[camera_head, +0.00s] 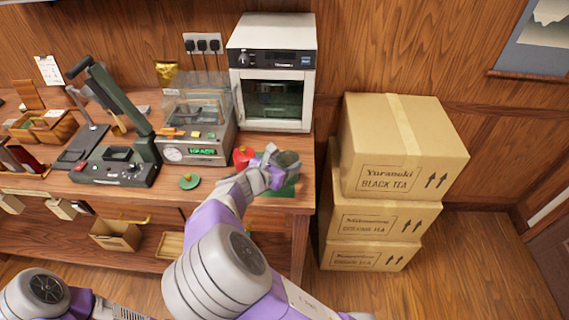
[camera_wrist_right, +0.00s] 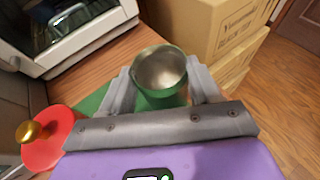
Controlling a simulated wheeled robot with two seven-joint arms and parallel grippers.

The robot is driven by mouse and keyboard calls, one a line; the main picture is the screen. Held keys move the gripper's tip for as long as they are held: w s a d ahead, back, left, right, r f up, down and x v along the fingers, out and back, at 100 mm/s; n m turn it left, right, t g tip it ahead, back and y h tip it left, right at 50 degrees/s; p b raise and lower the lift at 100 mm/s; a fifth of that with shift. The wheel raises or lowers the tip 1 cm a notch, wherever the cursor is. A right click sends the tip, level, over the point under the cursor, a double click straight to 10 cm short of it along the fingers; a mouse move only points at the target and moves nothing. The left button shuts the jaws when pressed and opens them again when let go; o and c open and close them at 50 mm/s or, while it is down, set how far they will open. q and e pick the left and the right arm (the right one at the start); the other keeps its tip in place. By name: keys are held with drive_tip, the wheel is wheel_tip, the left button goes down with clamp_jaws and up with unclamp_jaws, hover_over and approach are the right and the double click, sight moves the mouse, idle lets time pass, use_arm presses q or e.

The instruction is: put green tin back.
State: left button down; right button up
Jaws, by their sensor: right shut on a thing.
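The green tin (camera_wrist_right: 160,97) is open at the top, with a bare metal inside, and sits between the two fingers of my right gripper (camera_wrist_right: 163,88) in the right wrist view. My right gripper (camera_head: 277,171) is shut on it over the right end of the workbench, and largely covers the tin in the head view. A green mat (camera_wrist_right: 92,103) shows beside and below the tin; whether the tin touches it I cannot tell. A round green lid with a knob (camera_head: 189,182) lies on the bench to the left. My left gripper is out of view.
A red tin with a gold knob (camera_wrist_right: 45,140) stands close by my right gripper, also in the head view (camera_head: 243,156). A white oven (camera_head: 272,75) and a scale-like machine (camera_head: 200,150) stand behind. Stacked cartons (camera_head: 385,220) stand right of the bench (camera_head: 150,203).

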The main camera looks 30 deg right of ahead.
drive_tip(key=o, duration=1.1)
drive_tip(key=shift+s+a+r, duration=0.1)
drive_tip(key=shift+a+r, duration=0.1)
drive_tip(key=shift+a, duration=0.05)
drive_tip(key=p+v, duration=0.4)
drive_tip(key=v, duration=0.7)
drive_tip(key=shift+s+a+r, duration=0.1)
drive_tip(key=shift+s+a, duration=0.05)
